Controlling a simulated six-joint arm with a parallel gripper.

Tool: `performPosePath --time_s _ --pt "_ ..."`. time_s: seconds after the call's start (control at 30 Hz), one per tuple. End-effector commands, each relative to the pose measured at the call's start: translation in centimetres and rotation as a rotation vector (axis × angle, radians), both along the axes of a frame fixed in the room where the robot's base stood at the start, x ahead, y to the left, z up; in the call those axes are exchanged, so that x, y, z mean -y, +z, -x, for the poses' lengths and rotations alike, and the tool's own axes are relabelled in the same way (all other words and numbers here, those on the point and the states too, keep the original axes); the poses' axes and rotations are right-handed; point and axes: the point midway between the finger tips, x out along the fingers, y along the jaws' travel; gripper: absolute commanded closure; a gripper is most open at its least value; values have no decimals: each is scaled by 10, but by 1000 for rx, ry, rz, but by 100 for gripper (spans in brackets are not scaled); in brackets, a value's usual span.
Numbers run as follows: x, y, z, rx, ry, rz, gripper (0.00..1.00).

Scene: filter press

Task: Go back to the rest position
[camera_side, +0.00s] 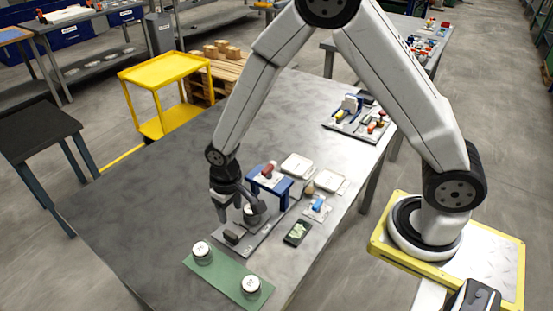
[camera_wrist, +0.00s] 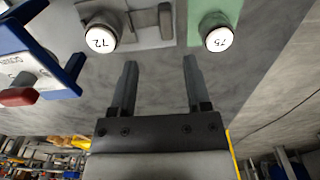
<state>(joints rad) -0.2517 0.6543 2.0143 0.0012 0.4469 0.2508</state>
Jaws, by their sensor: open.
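My gripper (camera_side: 234,208) is over the grey base plate (camera_side: 232,248) in the side view, beside the blue press (camera_side: 268,183). In the wrist view its two fingers (camera_wrist: 160,66) are apart with nothing between them. A white-topped round piece marked 72 (camera_wrist: 101,38) sits on the grey plate ahead of the left finger. Another marked 75 (camera_wrist: 219,38) stands on the green mat ahead of the right finger. In the side view the green mat (camera_side: 226,276) bears two white-topped pieces, left (camera_side: 203,250) and right (camera_side: 250,284). The gripper partly hides the plate.
The blue press has a red handle (camera_wrist: 18,97). White trays (camera_side: 297,165), a small blue item (camera_side: 319,205) and a dark handheld device (camera_side: 298,232) lie right of it. A filled tray (camera_side: 357,122) stands farther back. The table's left side is clear. A yellow cart (camera_side: 165,70) stands beyond.

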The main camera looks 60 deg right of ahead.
Motion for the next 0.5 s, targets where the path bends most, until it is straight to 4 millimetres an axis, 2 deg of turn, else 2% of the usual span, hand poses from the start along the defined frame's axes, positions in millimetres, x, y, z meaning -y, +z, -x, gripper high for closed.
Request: performPosePath --time_s 0.27,0.5 --pt "35 45 22 63 -4 -9 38" --pt "65 78 52 121 -4 -9 38"
